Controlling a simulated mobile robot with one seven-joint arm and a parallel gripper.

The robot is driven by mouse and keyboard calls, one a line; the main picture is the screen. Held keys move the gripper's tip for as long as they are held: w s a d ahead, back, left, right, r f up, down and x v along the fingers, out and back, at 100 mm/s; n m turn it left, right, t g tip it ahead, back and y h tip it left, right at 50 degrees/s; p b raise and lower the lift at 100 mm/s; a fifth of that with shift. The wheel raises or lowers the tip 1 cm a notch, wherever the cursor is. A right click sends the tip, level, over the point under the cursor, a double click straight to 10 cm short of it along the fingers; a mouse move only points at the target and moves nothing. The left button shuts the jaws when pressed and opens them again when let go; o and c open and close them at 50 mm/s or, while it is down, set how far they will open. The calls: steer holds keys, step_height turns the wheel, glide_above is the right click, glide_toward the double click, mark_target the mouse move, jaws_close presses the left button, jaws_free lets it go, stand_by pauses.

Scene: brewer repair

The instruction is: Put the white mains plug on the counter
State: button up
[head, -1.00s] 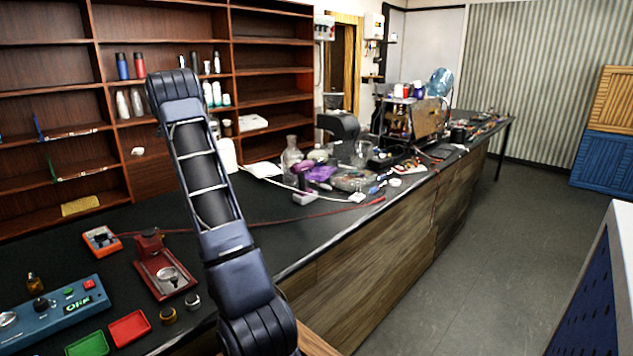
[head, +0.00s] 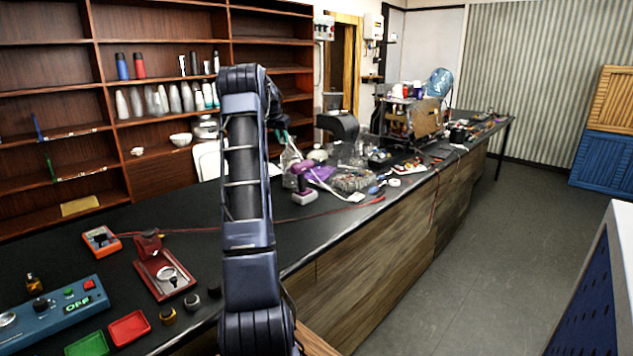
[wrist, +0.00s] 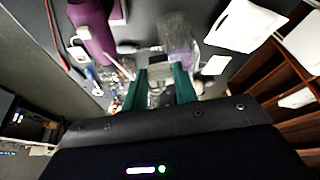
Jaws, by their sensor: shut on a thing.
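My gripper (wrist: 159,85) shows in the wrist view with its two green fingers apart, closed on a small pale thing between them. I take it for the white mains plug (wrist: 158,92), but its shape is unclear. In the head view the gripper (head: 284,138) is mostly hidden behind my arm, with a bit of green finger showing above the far side of the counter. The black counter (head: 215,260) runs away to the back right. A pale cord lies by the purple tool, with a small white piece (head: 357,197) at its end.
A purple tool (head: 303,185), glassware and cluttered parts (head: 350,180) cover the middle of the counter. Nearer stand a red stand (head: 162,275), a blue control box (head: 60,312) and red and green trays. Wooden shelves (head: 175,110) rise behind. Some counter is bare near the front left.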

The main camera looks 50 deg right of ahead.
steer(key=s+d+m+g, duration=0.1)
steer(key=s+d+m, duration=0.1)
steer(key=s+d, duration=0.7)
steer(key=s+d+m, duration=0.1)
steer(key=s+d, duration=0.5)
steer(key=s, duration=0.6)
steer(key=f, duration=2.5)
steer(key=shift+w, duration=0.35)
steer(key=shift+f, duration=0.15)
steer(key=o, duration=1)
steer(key=shift+c, duration=0.2)
steer(key=v, duration=1.2)
steer(key=shift+a, duration=0.2)
